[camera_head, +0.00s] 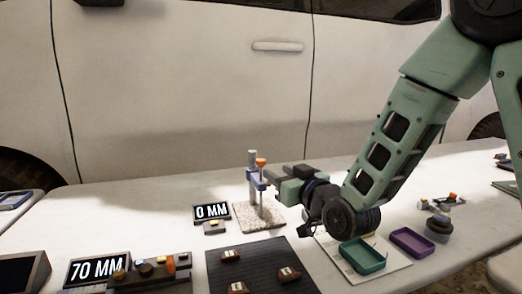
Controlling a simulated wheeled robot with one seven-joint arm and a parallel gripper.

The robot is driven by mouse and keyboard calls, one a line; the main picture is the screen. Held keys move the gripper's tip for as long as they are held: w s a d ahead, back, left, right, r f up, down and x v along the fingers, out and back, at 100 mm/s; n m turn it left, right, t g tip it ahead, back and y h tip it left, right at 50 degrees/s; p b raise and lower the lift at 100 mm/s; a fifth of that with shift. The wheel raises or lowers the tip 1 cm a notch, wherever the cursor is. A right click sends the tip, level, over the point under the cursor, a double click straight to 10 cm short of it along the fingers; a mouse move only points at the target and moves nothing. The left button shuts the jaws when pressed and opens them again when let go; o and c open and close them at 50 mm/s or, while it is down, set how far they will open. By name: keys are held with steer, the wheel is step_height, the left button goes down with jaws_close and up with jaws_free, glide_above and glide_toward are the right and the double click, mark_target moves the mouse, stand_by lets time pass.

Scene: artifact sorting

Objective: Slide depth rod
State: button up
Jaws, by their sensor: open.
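The depth rod device stands upright on a speckled stone base (260,219) in the middle of the table. It has a grey post (252,160), a blue bracket and a thin rod with an orange knob (261,162) on top. A display (211,211) just left of the base reads "0 MM". My gripper (270,177) is open at the right side of the device, pointing left, with its fingers near the rod just below the orange knob. I cannot tell whether the fingers touch the rod.
A dark mat (250,258) with several brown labelled pieces lies in front. A "70 MM" display (97,270) stands at front left beside a small console. A teal tray (362,257) and a purple tray (411,242) lie at right. A white vehicle (180,90) stands behind the table.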

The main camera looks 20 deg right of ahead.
mark_target(263, 164)
steer(key=p, duration=0.3)
steer(key=shift+w+a+r, duration=0.15)
steer(key=shift+w, duration=0.15)
steer(key=x, duration=0.8)
steer(key=shift+w+f, duration=0.3)
steer(key=shift+w, duration=0.1)
